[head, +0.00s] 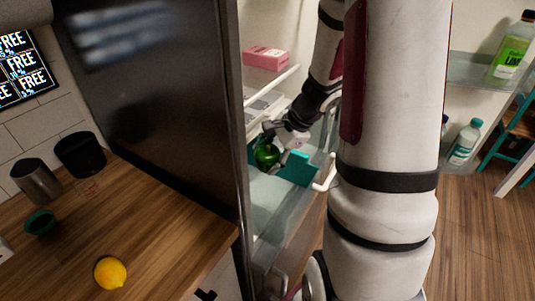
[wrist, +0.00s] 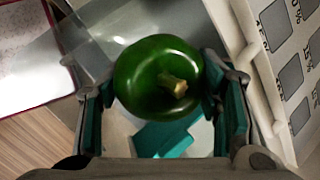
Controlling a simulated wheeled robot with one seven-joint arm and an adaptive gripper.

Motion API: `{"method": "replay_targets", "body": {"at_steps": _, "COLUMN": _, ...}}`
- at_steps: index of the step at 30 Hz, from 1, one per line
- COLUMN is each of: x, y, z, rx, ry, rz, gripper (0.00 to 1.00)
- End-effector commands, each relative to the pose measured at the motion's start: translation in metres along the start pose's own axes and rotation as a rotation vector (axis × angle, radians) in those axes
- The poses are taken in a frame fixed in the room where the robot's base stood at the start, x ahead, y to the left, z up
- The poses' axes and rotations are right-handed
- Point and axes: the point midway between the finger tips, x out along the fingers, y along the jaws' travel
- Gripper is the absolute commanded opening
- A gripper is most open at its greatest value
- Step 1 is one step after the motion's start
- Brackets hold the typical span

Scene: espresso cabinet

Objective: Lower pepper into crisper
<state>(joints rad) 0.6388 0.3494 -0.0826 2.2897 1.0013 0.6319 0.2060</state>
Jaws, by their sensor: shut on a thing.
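A green pepper (head: 266,156) is held in my gripper (head: 280,143) inside the open fridge. In the wrist view the pepper (wrist: 158,75) sits between the two teal-padded fingers (wrist: 162,100), its stem facing the camera. The pepper is over a pale, see-through crisper drawer (head: 272,194), which appears pulled out. A teal piece (head: 297,170) is in the drawer area beneath the pepper, and it also shows in the wrist view (wrist: 163,140). My arm hides the drawer's right side, and I cannot tell how far the pepper is above the bottom.
A pink box (head: 265,57) lies on a shelf above. The dark fridge side (head: 155,90) stands left of the opening. Bottles (head: 465,140) stand in the door racks at right.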

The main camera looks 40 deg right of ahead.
Motion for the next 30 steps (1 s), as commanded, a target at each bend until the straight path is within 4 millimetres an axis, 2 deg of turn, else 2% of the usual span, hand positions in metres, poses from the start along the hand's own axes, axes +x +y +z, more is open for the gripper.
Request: {"method": "replay_targets", "body": {"at_steps": 30, "x": 0.037, "y": 0.013, "z": -0.015, "rx": 0.001, "ry": 0.000, "rz": -0.001, "gripper": 0.30}}
